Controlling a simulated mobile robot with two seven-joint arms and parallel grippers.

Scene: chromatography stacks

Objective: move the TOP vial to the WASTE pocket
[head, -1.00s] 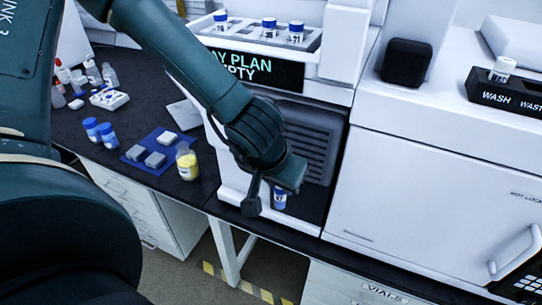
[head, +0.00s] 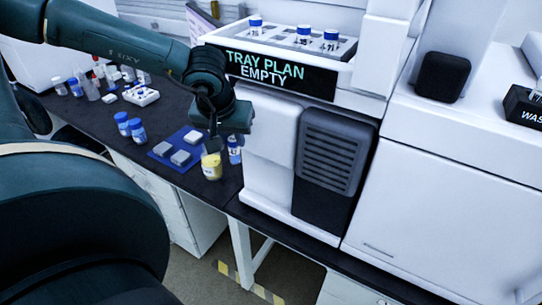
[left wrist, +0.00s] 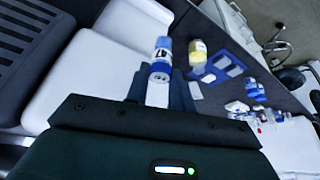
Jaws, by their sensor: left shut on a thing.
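My left gripper (head: 226,143) is shut on a vial (head: 234,152) with a white and blue label, left of the white instrument and beside the yellow jar. The held vial (left wrist: 161,60) also shows in the left wrist view, gripped at its near end, with a dark printed mark too small to read surely. The black rack with the WASTE pocket (head: 524,108) is cut off at the right edge; only "WAS" of its lettering shows. Three more blue-capped vials stand in the tray (head: 284,47) on the instrument. My right gripper is not in view.
A yellow jar (head: 211,167) and a blue mat (head: 170,160) with grey blocks lie on the dark bench. Two blue-capped bottles (head: 130,127) stand left of them. A black box (head: 442,70) sits on the white machine. A sign reads "TRAY PLAN EMPTY" (head: 265,72).

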